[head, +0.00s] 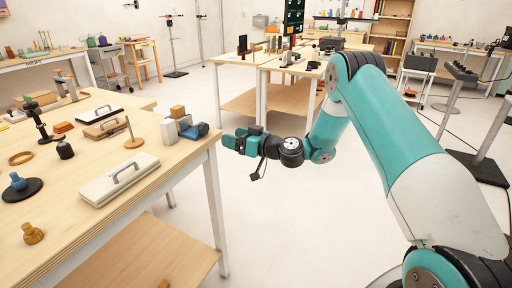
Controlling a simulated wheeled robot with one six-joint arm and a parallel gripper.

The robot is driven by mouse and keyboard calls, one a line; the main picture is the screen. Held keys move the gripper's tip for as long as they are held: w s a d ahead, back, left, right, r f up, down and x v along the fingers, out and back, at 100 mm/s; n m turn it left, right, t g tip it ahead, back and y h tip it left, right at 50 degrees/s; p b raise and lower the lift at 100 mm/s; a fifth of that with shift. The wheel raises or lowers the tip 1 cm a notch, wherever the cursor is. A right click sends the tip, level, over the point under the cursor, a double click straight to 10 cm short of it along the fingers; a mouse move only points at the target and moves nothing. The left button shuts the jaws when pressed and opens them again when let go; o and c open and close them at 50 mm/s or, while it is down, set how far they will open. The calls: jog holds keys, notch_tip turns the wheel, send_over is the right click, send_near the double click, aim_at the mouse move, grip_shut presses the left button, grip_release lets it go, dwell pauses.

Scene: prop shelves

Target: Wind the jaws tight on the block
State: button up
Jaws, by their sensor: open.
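A small vise-like thing stands at the right corner of the near wooden table (108,166). It has a blue part (194,131) on its right and a pale grey-white block-shaped part (169,133) on its left. A tan wooden block (178,112) shows at its top. I cannot tell at this size whether the jaws touch the block, and no handle is clear. My gripper (231,142) is open and empty. It is just right of the blue part, beyond the table edge, pointing left. A gap shows between them.
A white board with a handle (119,178), a wooden peg on a round base (133,137) and a dark board with a handle (100,113) lie left of the vise. Another table (262,62) stands behind my arm. The floor between the tables is clear.

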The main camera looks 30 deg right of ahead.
jog(key=b+v, duration=0.6)
jog(key=v, duration=0.1)
jog(key=shift+s+d+b, duration=0.2)
jog(key=shift+s+b, duration=0.05)
jog(key=shift+b, duration=0.15)
